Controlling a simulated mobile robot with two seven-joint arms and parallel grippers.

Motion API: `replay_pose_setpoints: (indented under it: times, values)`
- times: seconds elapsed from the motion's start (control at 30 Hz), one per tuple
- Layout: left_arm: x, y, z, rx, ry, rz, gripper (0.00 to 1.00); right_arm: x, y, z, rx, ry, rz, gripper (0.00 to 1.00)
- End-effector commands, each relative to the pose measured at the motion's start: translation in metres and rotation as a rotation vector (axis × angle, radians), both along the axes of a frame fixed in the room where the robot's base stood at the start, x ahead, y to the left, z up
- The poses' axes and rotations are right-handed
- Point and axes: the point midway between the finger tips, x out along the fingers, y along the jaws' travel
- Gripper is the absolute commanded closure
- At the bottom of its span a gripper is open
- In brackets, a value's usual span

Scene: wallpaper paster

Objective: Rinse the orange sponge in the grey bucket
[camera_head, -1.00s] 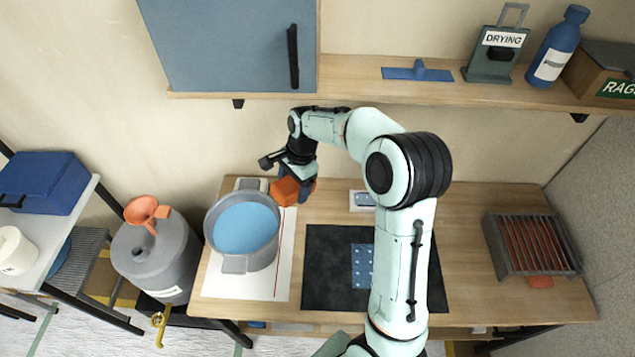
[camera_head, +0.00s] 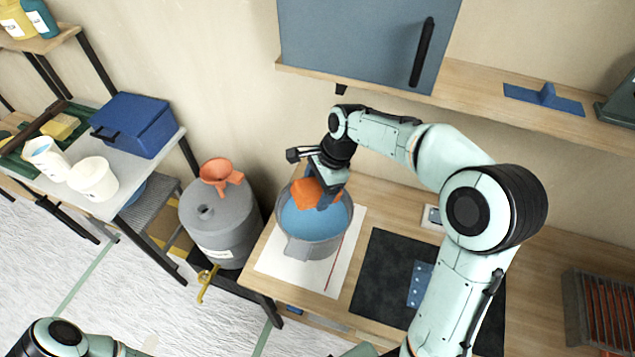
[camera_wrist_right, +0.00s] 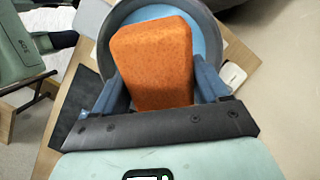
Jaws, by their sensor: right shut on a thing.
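The grey bucket (camera_head: 314,246) stands on a white sheet at the left end of the wooden table and holds blue water (camera_head: 318,223). My right gripper (camera_head: 322,190) is shut on the orange sponge (camera_head: 310,192) and holds it over the back part of the bucket's opening. In the right wrist view the sponge (camera_wrist_right: 153,62) sits between the two blue fingers (camera_wrist_right: 163,90), with the bucket's rim (camera_wrist_right: 215,25) and water behind it. I cannot tell whether the sponge touches the water. Part of my left arm shows at the bottom left, but its gripper is not in view.
A grey drum (camera_head: 220,228) with an orange funnel (camera_head: 221,174) stands left of the table. A black mat (camera_head: 385,268) lies right of the bucket. A blue cabinet (camera_head: 360,38) and a wooden shelf (camera_head: 480,97) hang above. A slatted rack (camera_head: 600,308) is at the right.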

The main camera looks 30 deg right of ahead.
Motion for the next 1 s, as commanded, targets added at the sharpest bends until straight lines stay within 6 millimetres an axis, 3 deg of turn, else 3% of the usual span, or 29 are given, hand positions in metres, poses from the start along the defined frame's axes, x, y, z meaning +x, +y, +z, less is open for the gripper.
replay_pose_setpoints:
  times: [0.1, 0.5, 1.0]
  values:
    - [-0.013, 0.000, -0.015, 0.000, 0.015, 0.000, 0.57, -0.001, 0.000, -0.020, 0.000, 0.003, 0.000, 0.58]
    - [-0.028, 0.000, -0.037, 0.000, 0.031, 0.000, 0.57, 0.000, 0.000, -0.059, 0.000, 0.001, 0.001, 0.58]
    - [-0.029, 0.000, -0.040, 0.001, 0.034, 0.000, 0.57, 0.001, 0.000, -0.065, 0.000, -0.002, 0.000, 0.58]
